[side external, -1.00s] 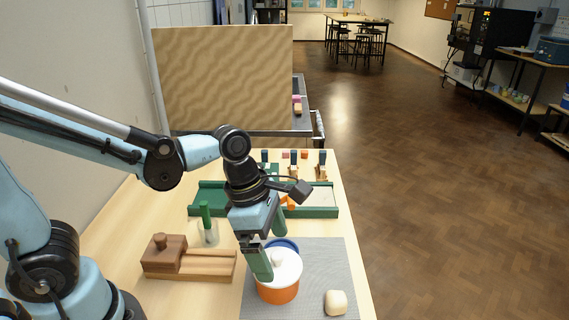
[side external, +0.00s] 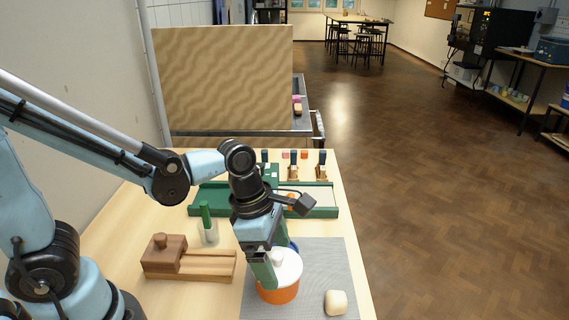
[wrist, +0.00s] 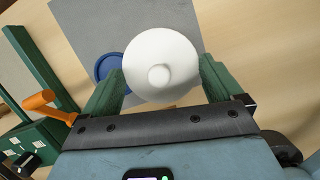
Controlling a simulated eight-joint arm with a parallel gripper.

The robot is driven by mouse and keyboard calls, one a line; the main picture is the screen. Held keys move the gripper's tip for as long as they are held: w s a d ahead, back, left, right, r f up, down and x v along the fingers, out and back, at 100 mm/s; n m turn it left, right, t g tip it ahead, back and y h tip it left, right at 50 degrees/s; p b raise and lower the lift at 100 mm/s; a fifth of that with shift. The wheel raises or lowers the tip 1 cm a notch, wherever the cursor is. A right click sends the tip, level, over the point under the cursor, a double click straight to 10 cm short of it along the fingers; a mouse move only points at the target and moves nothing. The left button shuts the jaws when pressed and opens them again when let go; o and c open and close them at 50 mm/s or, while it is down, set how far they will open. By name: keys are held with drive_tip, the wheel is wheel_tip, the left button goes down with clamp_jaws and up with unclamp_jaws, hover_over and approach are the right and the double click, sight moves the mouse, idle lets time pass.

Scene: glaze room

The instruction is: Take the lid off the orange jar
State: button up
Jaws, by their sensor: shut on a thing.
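The orange jar (side external: 279,294) stands on a grey mat (side external: 318,266). Its white lid (side external: 286,267) with a round knob sits on top. In the wrist view the lid (wrist: 178,50) hides the jar's body. My gripper (side external: 272,276) points down at the jar, its green fingers at the lid. In the wrist view its fingers (wrist: 160,80) lie on either side of the lid, shut on it. The far finger is partly hidden in the side view.
A blue round thing (wrist: 108,68) is close beside the jar. A pale rounded block (side external: 336,302) lies on the mat at the right. A wooden block on rails (side external: 190,265), a glass with a green stick (side external: 208,232) and a green tray (side external: 320,212) stand around.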

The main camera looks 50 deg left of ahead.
drive_tip(key=shift+r, duration=0.15)
drive_tip(key=shift+r, duration=0.5)
drive_tip(key=r, duration=0.2)
drive_tip(key=s+r, duration=0.1)
drive_tip(key=shift+d+r, duration=0.2)
drive_tip(key=shift+d, duration=0.15)
drive_tip(key=s+d+r, duration=0.6)
drive_tip(key=s, duration=0.2)
hover_over(329, 259)
drive_tip(key=f, duration=1.2)
drive_tip(key=shift+s+a+f, duration=0.1)
drive_tip(key=shift+s+a, duration=0.2)
drive_tip(key=shift+f, duration=2.05)
drive_tip(key=shift+f, duration=0.15)
